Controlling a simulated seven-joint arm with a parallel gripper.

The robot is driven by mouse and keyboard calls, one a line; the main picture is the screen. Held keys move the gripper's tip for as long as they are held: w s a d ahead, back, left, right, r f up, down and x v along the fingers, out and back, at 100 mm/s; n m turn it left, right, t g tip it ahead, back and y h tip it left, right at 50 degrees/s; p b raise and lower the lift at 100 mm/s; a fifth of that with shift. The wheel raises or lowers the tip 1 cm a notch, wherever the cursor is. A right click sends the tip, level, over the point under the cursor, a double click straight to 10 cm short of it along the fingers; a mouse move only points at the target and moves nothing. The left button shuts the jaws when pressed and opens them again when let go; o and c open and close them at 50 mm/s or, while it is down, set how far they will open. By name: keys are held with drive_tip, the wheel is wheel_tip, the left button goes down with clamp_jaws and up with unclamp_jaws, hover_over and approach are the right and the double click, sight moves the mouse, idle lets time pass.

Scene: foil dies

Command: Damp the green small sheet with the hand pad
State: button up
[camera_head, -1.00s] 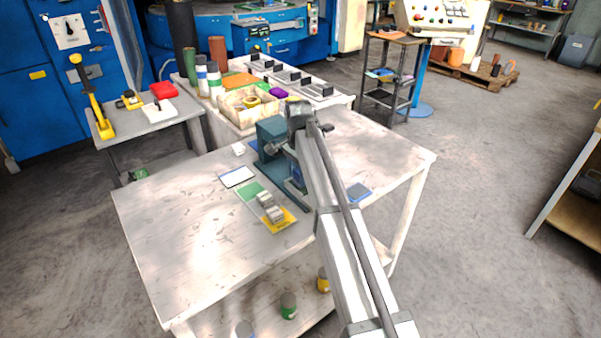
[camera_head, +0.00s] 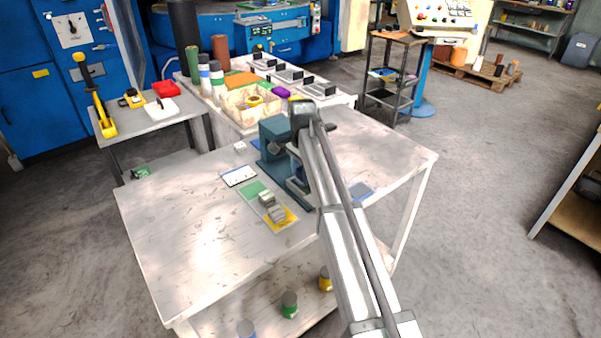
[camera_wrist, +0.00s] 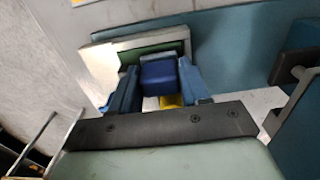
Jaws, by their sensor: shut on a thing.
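My gripper (camera_wrist: 158,88) has blue fingers and is shut on a blue block (camera_wrist: 158,76), which appears to be the hand pad. Behind the block in the wrist view is a pale slab (camera_wrist: 103,68) with a green face (camera_wrist: 135,57). I cannot tell whether the block touches it. In the head view my arm mostly hides the gripper, which is beside the teal press (camera_head: 274,143).
The table's (camera_head: 190,235) left front is clear. Behind it, a bench holds a pale box (camera_head: 238,108), bottles and several dark-backed stands.

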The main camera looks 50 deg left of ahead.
drive_tip(key=shift+w, duration=0.3)
drive_tip(key=shift+s, duration=0.75)
drive_tip(key=shift+w+f, duration=0.1)
drive_tip(key=shift+w, duration=0.65)
idle(0.8)
drive_tip(key=shift+s, duration=0.1)
drive_tip(key=shift+s+r, duration=0.25)
drive_tip(key=shift+r, duration=0.3)
drive_tip(key=shift+r, duration=0.15)
drive_tip(key=shift+r, duration=2.85)
